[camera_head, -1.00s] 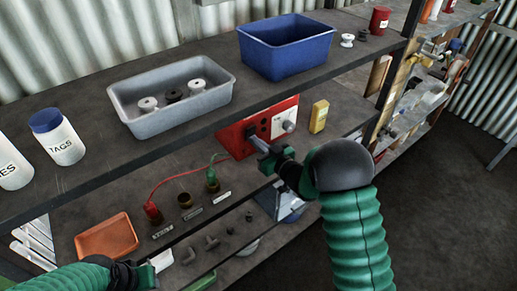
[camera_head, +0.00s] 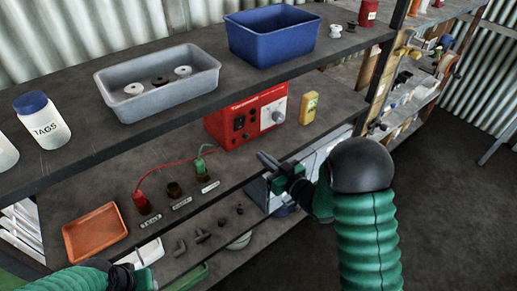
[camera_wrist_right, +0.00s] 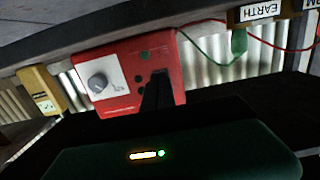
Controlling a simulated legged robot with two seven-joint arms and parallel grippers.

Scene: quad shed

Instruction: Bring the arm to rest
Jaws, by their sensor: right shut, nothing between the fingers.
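My right gripper (camera_head: 266,160) is shut and empty, in front of the middle shelf's edge and below the red box (camera_head: 238,122). In the right wrist view its dark fingers (camera_wrist_right: 157,92) are together and overlap the lower part of the red box (camera_wrist_right: 112,82); no contact can be made out. The red box has a white panel with a grey knob. My right arm reaches in from the lower right.
A yellow meter (camera_head: 308,108) stands right of the red box. Red and green leads run to terminals on the middle shelf (camera_head: 105,180), near an orange tray (camera_head: 94,232). Above are a grey tray (camera_head: 165,104) and a blue bin (camera_head: 272,46). Open floor (camera_head: 455,210) lies to the right.

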